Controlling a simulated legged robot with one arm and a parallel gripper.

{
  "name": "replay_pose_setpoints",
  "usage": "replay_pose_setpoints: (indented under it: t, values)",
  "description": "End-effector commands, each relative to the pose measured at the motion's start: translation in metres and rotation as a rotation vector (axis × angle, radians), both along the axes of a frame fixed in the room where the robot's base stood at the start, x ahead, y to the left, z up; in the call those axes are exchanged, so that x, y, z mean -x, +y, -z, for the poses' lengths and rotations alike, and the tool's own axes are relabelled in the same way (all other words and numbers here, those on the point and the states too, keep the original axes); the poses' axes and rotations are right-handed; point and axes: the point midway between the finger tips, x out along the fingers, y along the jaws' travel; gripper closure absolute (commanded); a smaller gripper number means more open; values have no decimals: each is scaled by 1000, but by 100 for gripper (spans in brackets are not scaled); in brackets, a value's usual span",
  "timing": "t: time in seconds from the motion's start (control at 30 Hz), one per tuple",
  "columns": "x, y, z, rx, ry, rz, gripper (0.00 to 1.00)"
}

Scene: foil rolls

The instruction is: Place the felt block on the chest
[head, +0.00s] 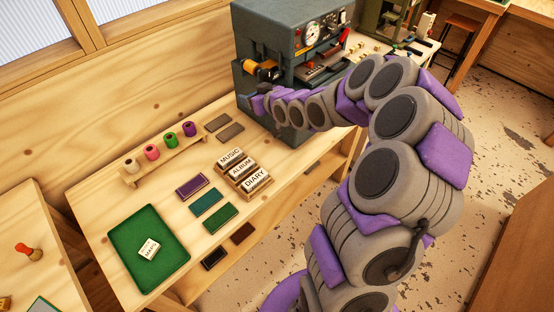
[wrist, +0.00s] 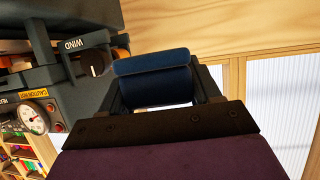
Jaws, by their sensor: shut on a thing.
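In the wrist view, my gripper (wrist: 157,76) is shut on a dark blue block (wrist: 155,88) with a rounded upper edge, which looks like the felt block. It is held between the two dark fingers, beside the grey machine. I cannot tell for sure which thing is the chest; a brown wooden piece (head: 520,250) at the lower right is cut off by the frame.
The bench holds a rack of coloured spools (head: 163,153), a wooden holder with DIARY, ALBUM and MUSIC pieces (head: 243,172), several flat coloured pads (head: 206,202) and a green tray (head: 122,228) with a small labelled piece. In the wrist view, the machine's WIND knob (wrist: 97,63) is close by on the left.

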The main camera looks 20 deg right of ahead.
Motion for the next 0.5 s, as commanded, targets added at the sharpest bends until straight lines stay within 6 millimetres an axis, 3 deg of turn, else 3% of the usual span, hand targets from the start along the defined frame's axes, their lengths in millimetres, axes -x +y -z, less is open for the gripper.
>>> replay_pose_setpoints:
  t: [0.03,0.2,0.5]
  values:
    - [-1,-15,15,-2,4,12,68]
    - [-2,-53,61,-2,9,19,68]
    - [10,-105,139,-1,5,3,68]
